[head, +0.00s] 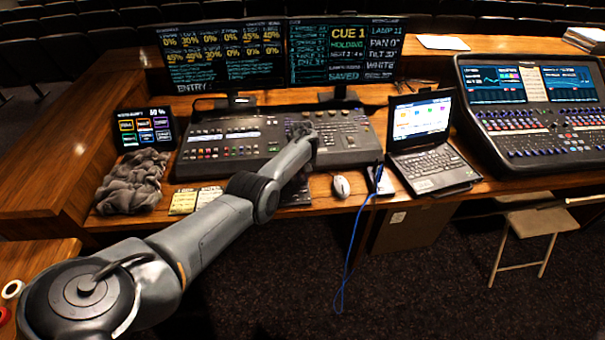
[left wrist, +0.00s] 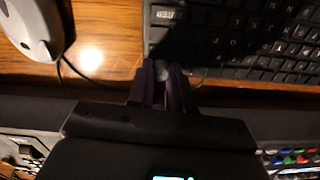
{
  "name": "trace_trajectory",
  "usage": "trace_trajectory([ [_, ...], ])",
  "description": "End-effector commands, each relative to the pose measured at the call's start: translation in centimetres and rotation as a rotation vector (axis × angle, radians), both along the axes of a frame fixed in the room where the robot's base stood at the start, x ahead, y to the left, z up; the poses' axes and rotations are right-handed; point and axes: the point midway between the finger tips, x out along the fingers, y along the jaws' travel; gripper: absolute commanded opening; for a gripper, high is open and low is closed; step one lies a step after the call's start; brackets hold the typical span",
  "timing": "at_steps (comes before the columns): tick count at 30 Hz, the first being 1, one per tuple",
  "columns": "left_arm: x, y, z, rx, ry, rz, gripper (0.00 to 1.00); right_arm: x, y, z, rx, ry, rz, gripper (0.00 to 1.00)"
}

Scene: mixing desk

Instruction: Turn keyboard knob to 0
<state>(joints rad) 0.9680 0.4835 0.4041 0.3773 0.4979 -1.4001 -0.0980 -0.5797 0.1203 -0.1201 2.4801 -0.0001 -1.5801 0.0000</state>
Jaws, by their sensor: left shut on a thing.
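The black keyboard (left wrist: 240,40) fills the upper right of the left wrist view. In the head view a small part of the keyboard (head: 295,199) shows below the console, mostly behind my left arm. A small round grey knob (left wrist: 162,72) is at the keyboard's corner. My left gripper (left wrist: 163,78) is shut on the knob, with its dark fingers on either side of it. The fingers hide much of the knob, and I cannot read its setting. In the head view my left arm reaches over the desk and hides the fingertips. My right gripper is not in view.
A white mouse (head: 341,187) lies right of the keyboard. The lighting console (head: 225,140) stands behind it. A laptop (head: 425,145), a blue cable (head: 355,235) and a second console (head: 530,110) are to the right. A grey cloth (head: 130,182) lies at the left.

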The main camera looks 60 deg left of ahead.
Motion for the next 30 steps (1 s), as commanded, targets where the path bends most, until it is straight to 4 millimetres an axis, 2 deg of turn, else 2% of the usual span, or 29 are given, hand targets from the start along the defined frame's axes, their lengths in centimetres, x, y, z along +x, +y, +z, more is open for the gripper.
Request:
trace_trajectory([
  [9, 0.01, 0.01, -0.01, 0.0, 0.0, 0.108, 0.0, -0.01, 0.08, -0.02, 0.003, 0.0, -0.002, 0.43],
  [24, -0.01, 0.02, -0.03, 0.0, 0.0, 0.125, 0.0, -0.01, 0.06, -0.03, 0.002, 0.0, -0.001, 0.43],
  [25, -0.01, 0.02, -0.03, 0.0, 0.0, 0.125, 0.24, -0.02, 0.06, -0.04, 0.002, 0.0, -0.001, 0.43],
  [29, -0.01, 0.02, -0.02, 0.0, 0.0, 0.124, 0.44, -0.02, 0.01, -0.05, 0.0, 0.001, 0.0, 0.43],
  [30, -0.01, 0.02, -0.02, 0.0, 0.0, 0.124, 0.47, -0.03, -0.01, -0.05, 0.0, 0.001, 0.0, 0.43],
])
